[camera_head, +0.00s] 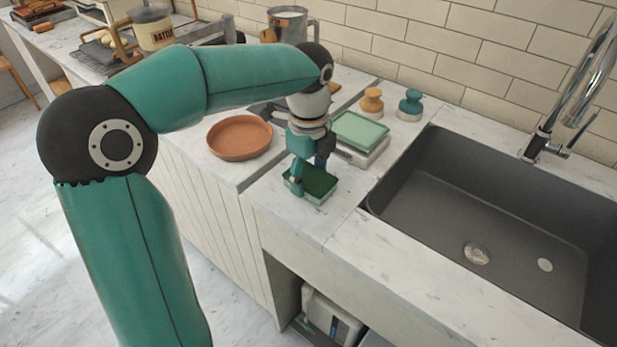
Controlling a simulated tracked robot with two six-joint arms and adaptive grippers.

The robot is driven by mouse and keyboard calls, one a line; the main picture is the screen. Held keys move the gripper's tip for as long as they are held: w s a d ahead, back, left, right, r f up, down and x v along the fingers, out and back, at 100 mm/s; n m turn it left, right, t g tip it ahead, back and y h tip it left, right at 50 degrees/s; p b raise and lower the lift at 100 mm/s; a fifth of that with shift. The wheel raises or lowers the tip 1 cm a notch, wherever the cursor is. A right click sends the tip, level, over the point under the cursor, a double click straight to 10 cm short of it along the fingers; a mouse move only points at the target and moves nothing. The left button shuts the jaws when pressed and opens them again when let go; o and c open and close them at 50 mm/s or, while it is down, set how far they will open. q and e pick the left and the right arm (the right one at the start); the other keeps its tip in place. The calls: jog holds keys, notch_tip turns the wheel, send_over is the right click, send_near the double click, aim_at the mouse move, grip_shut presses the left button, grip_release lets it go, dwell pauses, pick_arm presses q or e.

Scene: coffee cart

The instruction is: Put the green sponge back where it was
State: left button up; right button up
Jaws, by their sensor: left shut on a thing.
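The green sponge (318,184), with a dark green top and pale green sides, is at the front of the counter strip left of the sink. My left gripper (308,177) points down and is shut on it, with the fingers over its back and left part. The fingers hide part of the sponge. I cannot tell whether its underside touches the counter. My right gripper is not in view.
A pale green tray (360,129) sits on a white scale-like base (362,154) just behind. A terracotta dish (239,137) is to the left. Orange (372,101) and teal (411,103) knobbed tools stand behind. The dark sink (440,185) opens to the right.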

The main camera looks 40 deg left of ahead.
aim_at(308, 176)
pick_arm(q)
jog(key=shift+f, duration=0.25)
jog(key=o, duration=1.2)
jog(key=shift+r, duration=0.1)
notch_tip(308, 176, up, 12)
jog(key=p, duration=0.2)
jog(key=shift+p, duration=0.3)
